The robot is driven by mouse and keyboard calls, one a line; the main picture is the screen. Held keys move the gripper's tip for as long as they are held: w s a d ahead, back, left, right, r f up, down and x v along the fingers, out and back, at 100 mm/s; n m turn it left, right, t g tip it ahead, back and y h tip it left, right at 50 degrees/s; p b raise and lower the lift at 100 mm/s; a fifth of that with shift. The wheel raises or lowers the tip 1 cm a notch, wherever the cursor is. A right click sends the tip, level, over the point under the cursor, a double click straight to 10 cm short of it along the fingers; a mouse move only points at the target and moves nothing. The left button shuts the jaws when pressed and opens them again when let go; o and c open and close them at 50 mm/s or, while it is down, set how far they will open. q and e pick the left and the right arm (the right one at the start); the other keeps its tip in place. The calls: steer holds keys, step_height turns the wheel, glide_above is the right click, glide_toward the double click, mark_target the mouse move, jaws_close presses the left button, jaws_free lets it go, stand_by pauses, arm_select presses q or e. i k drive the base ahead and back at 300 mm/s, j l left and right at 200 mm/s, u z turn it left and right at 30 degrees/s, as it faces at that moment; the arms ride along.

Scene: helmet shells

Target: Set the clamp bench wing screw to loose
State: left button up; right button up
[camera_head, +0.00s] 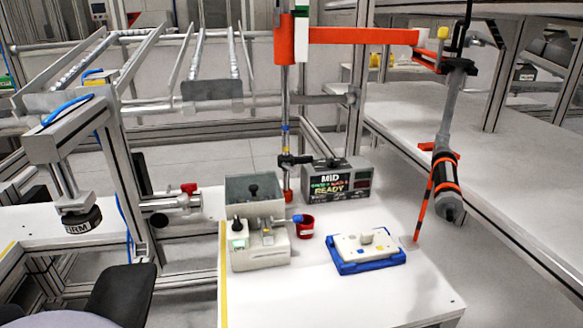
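No part is plainly marked as the wing screw, and I cannot tell which one it is. At the left, a black round pad or knob (82,220) lettered "FIRM" hangs under a metal cylinder on an aluminium frame (122,170). A small red knob (189,188) sits on a horizontal metal fitting (172,204) on that frame's right side. On the white table, a beige box-like fixture (259,248) has a black knob, a blue-tipped lever (297,219) and a small green-marked label. Neither of my grippers can be made out in this view.
The white table (340,295) also holds a display box (338,182) reading "MID" and "READY", a red cup (305,227) and a blue tray (345,266) with a white plate. A screwdriver-like tool (447,190) hangs from an orange arm (362,36). The table's front is clear.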

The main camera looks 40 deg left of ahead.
mark_target(287, 166)
steer(key=l+u, duration=0.3)
steer(key=l, duration=0.95)
